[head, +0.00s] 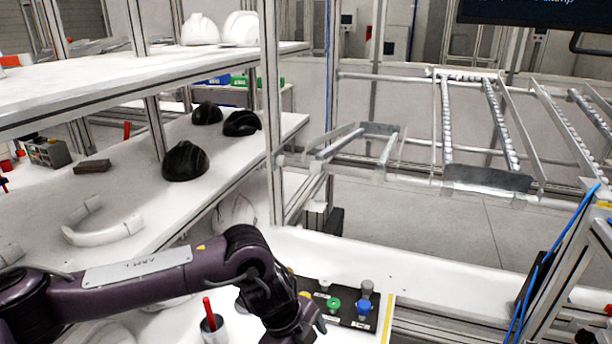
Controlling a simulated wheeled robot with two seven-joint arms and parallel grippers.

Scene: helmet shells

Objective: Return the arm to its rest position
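My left arm (150,276) comes in from the left, low across the picture. It is dark purple with a pale label plate, and it bends down at a black wrist joint. My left gripper (304,328) is at the bottom edge, beside a control box, and mostly cut off by the frame. Whether its fingers are open or shut does not show, and no held object is visible. My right gripper is not in view.
A black control box (345,306) with coloured buttons lies by my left wrist. A grey cup (213,330) holds a red pen. Black helmet shells (185,161) sit on the middle shelf, white ones (200,29) above. A roller rack (487,180) stands right; floor shows beneath.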

